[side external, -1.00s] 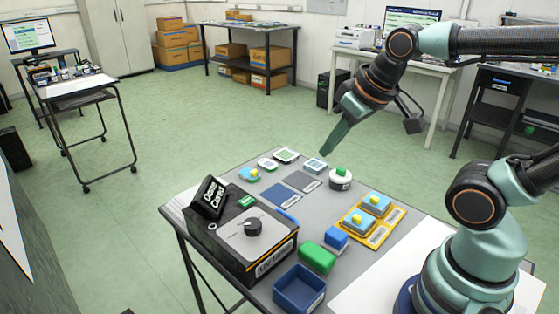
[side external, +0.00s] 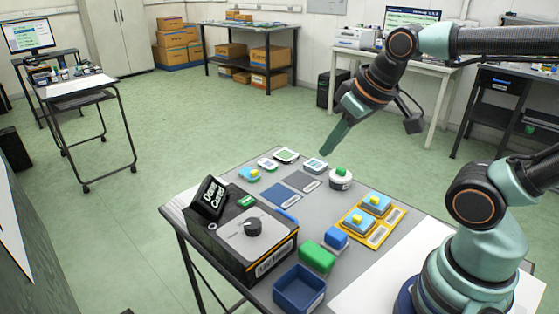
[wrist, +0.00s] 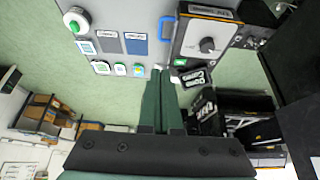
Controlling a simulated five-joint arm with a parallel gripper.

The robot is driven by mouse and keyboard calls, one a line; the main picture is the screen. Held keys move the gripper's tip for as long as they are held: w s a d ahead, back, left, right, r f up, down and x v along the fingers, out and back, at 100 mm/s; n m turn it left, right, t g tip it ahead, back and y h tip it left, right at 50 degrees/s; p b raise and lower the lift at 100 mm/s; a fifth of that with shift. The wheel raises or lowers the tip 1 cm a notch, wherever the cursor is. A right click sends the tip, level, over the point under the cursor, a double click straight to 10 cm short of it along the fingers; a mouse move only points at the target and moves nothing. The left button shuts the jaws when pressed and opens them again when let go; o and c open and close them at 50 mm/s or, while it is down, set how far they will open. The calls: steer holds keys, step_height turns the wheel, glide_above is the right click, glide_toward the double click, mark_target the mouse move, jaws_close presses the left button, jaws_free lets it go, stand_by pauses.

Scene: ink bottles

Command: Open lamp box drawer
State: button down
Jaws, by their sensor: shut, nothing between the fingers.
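The lamp box (side external: 246,240) is a dark box with a grey top and a black knob (side external: 254,227), standing on the near left of the grey table. A blue handle (side external: 287,216) sticks out from its right side; it also shows in the wrist view (wrist: 166,28). I see no gap of an open drawer, though that side is mostly hidden in the side view. My gripper (side external: 323,152) hangs in the air above the table's far edge, apart from the handle. In the wrist view its green fingers (wrist: 160,72) are together and empty.
A black sign (side external: 208,198) stands at the lamp box's far left. A blue open tray (side external: 299,289), a green block (side external: 317,257) and a yellow tray (side external: 382,236) lie on the near and right side. Blue and grey pads and a white green-topped jar (side external: 341,179) sit farther back.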

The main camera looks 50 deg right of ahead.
steer(key=c, duration=0.9)
jaws_free()
steer(key=shift+w, duration=0.15)
steer(key=g, duration=0.6)
glide_toward(290, 217)
steer(key=f, duration=0.8)
steer(key=shift+s, duration=0.2)
jaws_close()
steer(key=shift+r, duration=0.1)
